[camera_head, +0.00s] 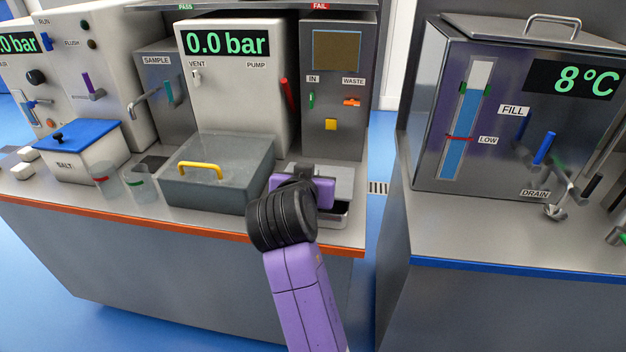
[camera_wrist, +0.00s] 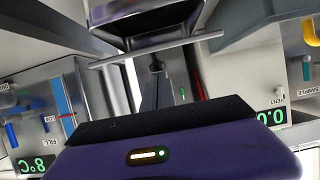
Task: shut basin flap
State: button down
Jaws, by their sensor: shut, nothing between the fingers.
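A small steel basin (camera_head: 339,221) is set in the counter's front right, with a dark opening at its front. A pale grey flat panel (camera_head: 342,177) behind it looks like its flap; my gripper hides part of it, and I cannot tell its exact angle. My purple gripper (camera_head: 302,184) is over the left part of the basin and panel, shut and empty. Its fingertips are hidden in the head view, and I cannot tell whether they touch the panel. The wrist view is upside down and shows the purple gripper body (camera_wrist: 170,155) close up.
A grey box (camera_head: 218,188) with a yellow handle (camera_head: 201,170) stands just left of my gripper. Two clear cups (camera_head: 142,187) and a salt tub (camera_head: 85,165) are farther left. A gap separates this counter from the tank (camera_head: 520,110) counter at right.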

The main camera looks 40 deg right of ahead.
jog(key=shift+s+a+f+t+h+b, duration=0.2)
jog(key=shift+f+t+h+b, duration=0.15)
jog(key=shift+f+b, duration=0.65)
jog(key=shift+s+a+f+t+h+b, duration=0.25)
jog(key=shift+f+b, duration=0.2)
jog(key=shift+b, duration=1.05)
jog(key=shift+s+a+f+t+h+b, duration=0.15)
jog(key=shift+f+t+h+b, duration=0.25)
jog(key=shift+f+b, duration=0.6)
jog(key=shift+r+b, duration=0.15)
jog(key=shift+b, duration=0.25)
